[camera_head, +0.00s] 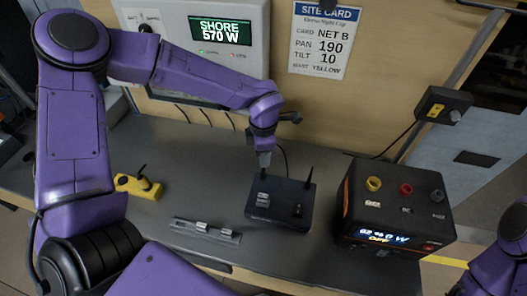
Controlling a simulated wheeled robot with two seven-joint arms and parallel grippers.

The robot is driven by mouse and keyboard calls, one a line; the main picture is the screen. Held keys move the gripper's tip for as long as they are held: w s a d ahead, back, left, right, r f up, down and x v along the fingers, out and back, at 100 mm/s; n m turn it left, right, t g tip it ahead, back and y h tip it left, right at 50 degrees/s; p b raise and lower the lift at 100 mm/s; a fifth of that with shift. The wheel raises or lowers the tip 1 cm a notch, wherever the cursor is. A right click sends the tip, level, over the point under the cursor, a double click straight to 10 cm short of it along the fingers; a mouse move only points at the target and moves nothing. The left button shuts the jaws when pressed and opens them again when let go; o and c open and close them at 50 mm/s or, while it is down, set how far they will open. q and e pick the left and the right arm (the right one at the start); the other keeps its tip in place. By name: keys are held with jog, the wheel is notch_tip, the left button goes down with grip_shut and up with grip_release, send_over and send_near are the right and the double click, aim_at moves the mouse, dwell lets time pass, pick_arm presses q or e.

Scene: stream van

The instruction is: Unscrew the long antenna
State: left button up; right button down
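A black box (272,208) stands on the grey counter, with small silver parts on its top. A thin dark antenna (309,178) stands up at its back right corner. My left gripper (264,164) points down over the back left corner of the box. Its fingertips are small and dark here, so I cannot tell whether they are open or hold an antenna. Whatever stands at that corner is mostly hidden by the gripper, and I cannot tell which antenna is the long one. My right arm shows at the lower right edge, but its gripper is out of view.
A black power unit (347,221) with coloured sockets stands right of the box. A yellow handheld device (137,186) and a metal strip with clips (205,231) lie to the left. A wall panel reading 570 W (220,31) and a site card (322,38) are behind.

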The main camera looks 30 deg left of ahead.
pick_arm(q)
jog(key=shift+m+p, duration=1.5)
jog(key=shift+p, duration=0.2)
jog(key=m+p, duration=0.3)
jog(key=m, duration=0.1)
dwell(0.4)
